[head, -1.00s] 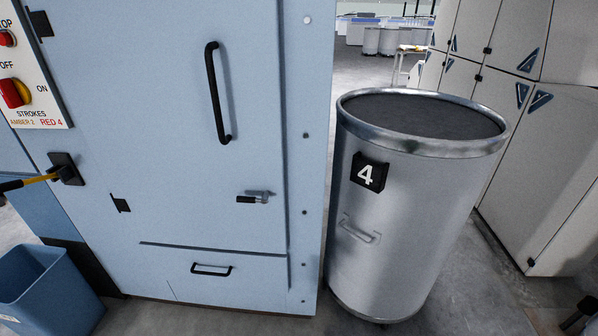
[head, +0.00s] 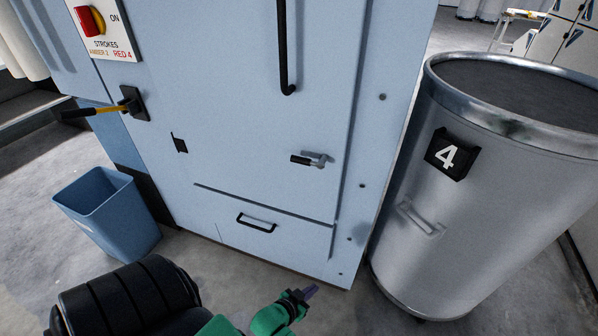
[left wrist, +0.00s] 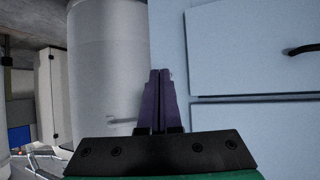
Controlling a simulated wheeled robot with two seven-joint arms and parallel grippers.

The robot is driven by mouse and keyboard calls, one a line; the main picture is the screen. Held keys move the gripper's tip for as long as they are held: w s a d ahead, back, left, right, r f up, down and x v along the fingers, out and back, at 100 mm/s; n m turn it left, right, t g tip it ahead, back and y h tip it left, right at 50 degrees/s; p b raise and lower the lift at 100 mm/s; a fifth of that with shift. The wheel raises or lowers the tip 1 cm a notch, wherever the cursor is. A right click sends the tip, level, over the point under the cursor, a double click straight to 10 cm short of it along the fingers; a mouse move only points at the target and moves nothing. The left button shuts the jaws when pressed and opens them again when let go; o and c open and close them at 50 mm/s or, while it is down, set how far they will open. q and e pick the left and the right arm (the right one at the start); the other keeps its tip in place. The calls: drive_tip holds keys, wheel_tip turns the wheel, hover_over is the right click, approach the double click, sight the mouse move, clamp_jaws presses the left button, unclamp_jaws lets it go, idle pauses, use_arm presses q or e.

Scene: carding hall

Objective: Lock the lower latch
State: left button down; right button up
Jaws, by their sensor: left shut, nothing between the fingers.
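The lower latch (head: 313,159) is a small metal fitting with a black grip, low on the light blue cabinet door (head: 235,110). Its black grip points left and lies nearly level. My left gripper (head: 311,291) is low in the head view, in front of the cabinet's foot and below the latch, apart from it. Its purple fingers (left wrist: 158,98) are shut and empty in the left wrist view. That view shows cabinet panels (left wrist: 260,60) but not the latch. My right gripper is not in view.
A grey can (head: 440,220) marked 4 stands close to the cabinet's right side. A blue bin (head: 112,215) is on the floor at left. A black and yellow lever (head: 105,109) sticks out left. A drawer handle (head: 257,223) is below the latch.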

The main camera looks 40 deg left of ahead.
use_arm(q)
drive_tip(key=w+a+r+n+t+y+b, duration=0.1)
drive_tip(key=w+a+r+t, duration=0.15)
drive_tip(key=r, duration=0.25)
drive_tip(key=w+a+r+t+y, duration=0.1)
drive_tip(key=w+r+t, duration=0.15)
drive_tip(key=r, duration=0.25)
drive_tip(key=n+t+y+b, duration=0.3)
drive_tip(key=t+y, duration=0.3)
approach(298, 162)
wheel_tip(298, 162, up, 5)
drive_tip(key=s+d, duration=0.2)
drive_tip(key=shift+a+f, duration=0.1)
drive_tip(key=shift+a, duration=0.15)
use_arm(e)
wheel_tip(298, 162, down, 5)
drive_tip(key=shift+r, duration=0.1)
use_arm(q)
drive_tip(key=shift+p, duration=0.3)
